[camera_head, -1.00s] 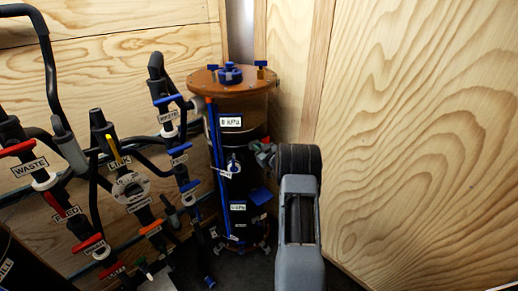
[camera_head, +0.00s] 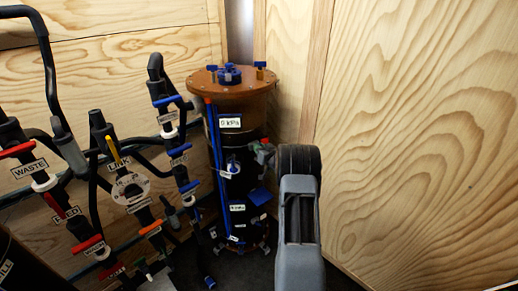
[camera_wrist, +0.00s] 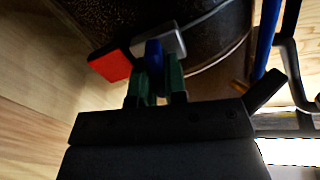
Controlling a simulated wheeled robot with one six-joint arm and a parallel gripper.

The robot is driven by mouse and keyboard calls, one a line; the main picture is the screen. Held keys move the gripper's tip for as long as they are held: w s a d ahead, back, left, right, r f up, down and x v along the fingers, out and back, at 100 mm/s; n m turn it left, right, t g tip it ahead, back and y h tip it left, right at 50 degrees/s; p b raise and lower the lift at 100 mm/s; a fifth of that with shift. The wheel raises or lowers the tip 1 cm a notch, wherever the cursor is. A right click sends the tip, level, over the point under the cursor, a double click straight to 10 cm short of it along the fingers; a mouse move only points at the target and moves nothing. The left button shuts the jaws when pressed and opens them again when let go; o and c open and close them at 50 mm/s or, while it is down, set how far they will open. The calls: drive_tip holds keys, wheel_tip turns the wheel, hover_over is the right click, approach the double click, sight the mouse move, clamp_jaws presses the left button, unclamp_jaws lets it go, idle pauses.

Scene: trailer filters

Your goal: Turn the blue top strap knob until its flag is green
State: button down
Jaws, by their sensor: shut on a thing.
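The blue strap knob (camera_wrist: 154,54) is between the green fingertips of my gripper (camera_wrist: 156,88) in the wrist view. The fingers are shut on it, against the side of the dark filter cylinder. A red flag (camera_wrist: 110,65) shows just left of the knob. A grey metal block (camera_wrist: 165,40) sits behind the knob. In the head view my gripper (camera_head: 264,150) reaches the right side of the tall filter cylinder (camera_head: 258,108), below its brown top. The knob is too small and covered to make out there.
Blue clamps (camera_head: 229,74) sit on the cylinder's lid. A long blue rod (camera_head: 218,165) runs down its left side. Pipes and valves with a WASTE label (camera_head: 30,168) fill the left. A bare wooden wall (camera_head: 420,130) stands close on the right.

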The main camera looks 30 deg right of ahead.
idle(0.3)
drive_tip(key=c, duration=1.2)
unclamp_jaws()
drive_tip(key=shift+o, duration=0.2)
drive_tip(key=shift+s, duration=0.1)
drive_tip(key=s, duration=1.3)
drive_tip(key=shift+s+b, duration=0.3)
drive_tip(key=shift+s, duration=0.05)
drive_tip(key=shift+f, duration=0.1)
